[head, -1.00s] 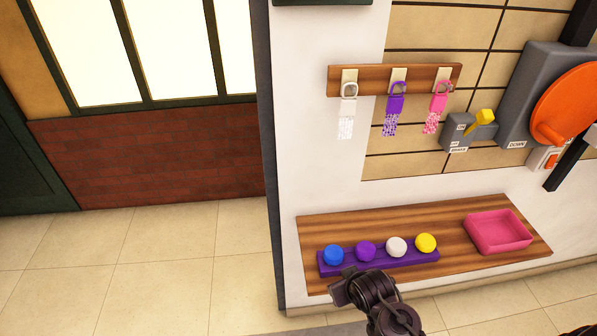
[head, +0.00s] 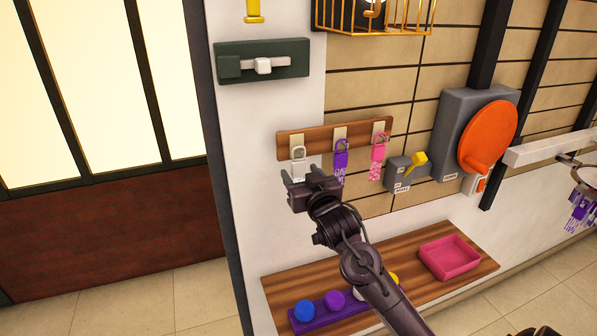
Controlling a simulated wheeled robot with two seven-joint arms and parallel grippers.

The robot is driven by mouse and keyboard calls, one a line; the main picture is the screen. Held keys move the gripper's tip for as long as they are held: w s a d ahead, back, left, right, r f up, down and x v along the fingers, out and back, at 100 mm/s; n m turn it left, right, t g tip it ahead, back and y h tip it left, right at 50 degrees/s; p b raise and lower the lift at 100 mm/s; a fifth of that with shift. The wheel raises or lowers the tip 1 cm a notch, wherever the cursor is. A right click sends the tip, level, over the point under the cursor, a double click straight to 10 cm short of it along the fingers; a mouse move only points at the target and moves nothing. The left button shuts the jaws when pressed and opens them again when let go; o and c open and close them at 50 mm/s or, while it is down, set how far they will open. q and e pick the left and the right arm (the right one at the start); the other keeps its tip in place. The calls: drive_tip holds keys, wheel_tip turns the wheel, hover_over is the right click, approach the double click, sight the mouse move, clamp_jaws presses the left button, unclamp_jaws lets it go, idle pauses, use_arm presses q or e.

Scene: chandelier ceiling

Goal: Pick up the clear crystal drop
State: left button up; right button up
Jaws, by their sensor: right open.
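The clear crystal drop (head: 299,160) hangs from the leftmost hook of the wooden rack (head: 318,137). It looks whitish, with a ring at its top; its lower part is hidden behind my right gripper. My right gripper (head: 297,178) is open, its two fingers pointing up and left at the drop's lower part in the picture. I cannot tell whether they touch it. A purple drop (head: 341,155) and a pink drop (head: 378,150) hang on the hooks to the right. My left gripper is not in view.
A wooden shelf (head: 405,283) below holds a pink tray (head: 450,258) and a purple strip (head: 330,318) with coloured knobs. A grey box with a yellow lever (head: 418,160) and an orange wheel (head: 488,137) are right of the rack. A dark green slider panel (head: 262,62) is above.

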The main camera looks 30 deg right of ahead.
drive_tip(key=shift+r+p+x, duration=0.2)
drive_tip(key=shift+p+x, duration=0.1)
drive_tip(key=shift+x, duration=0.8)
drive_tip(key=shift+w+f, duration=0.2)
drive_tip(key=shift+w, duration=0.15)
drive_tip(key=shift+c, duration=0.5)
drive_tip(key=c, duration=1)
drive_tip(key=shift+r, duration=0.1)
